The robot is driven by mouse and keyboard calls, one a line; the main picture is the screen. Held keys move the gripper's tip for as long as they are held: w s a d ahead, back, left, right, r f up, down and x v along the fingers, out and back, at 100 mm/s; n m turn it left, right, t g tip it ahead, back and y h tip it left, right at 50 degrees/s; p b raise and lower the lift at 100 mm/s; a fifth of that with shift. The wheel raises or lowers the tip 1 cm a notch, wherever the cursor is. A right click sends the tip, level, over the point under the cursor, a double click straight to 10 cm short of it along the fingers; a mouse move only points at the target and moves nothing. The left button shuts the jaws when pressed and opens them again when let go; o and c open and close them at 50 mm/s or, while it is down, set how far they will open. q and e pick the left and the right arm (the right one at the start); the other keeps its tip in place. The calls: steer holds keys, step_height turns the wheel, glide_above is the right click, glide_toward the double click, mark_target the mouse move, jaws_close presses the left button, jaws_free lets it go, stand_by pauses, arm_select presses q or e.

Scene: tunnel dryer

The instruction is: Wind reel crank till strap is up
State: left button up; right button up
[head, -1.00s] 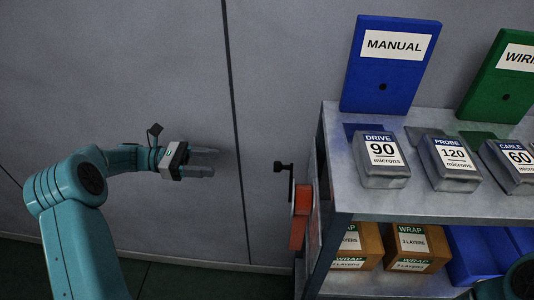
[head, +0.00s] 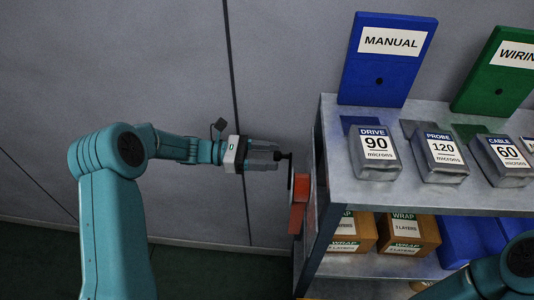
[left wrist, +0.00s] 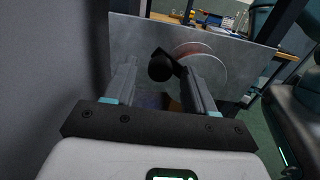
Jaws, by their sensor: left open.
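The reel (head: 300,188) is an orange-red unit on the left side of the shelf unit. Its black crank (head: 289,168) sticks out to the left with a dark knob toward my gripper. My left gripper (head: 278,157) is open at the crank knob, its fingertips reaching the knob. In the left wrist view the black knob (left wrist: 161,66) lies between the two open fingers, nearer the left one, and the reel's round disc (left wrist: 205,68) shows behind it on a grey plate. An orange-red strap (head: 297,218) hangs below the reel. My right gripper is not in view.
The metal shelf unit (head: 440,198) stands to the right. On it are grey boxes labelled DRIVE (head: 374,153), PROBE (head: 437,155) and CABLE (head: 503,160), with a blue MANUAL board (head: 387,60) behind. WRAP cartons (head: 410,235) sit below. The floor at left is clear.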

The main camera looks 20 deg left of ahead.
arm_select(q)
jaws_close()
steer(key=s+d+m+b, duration=0.3)
steer(key=s+m+b, duration=0.9)
steer(key=m+b, duration=1.2)
steer(key=shift+s+d+b, duration=0.2)
steer(key=shift+d+b, duration=0.1)
steer(key=shift+b, duration=6.85)
steer(key=shift+r, duration=0.1)
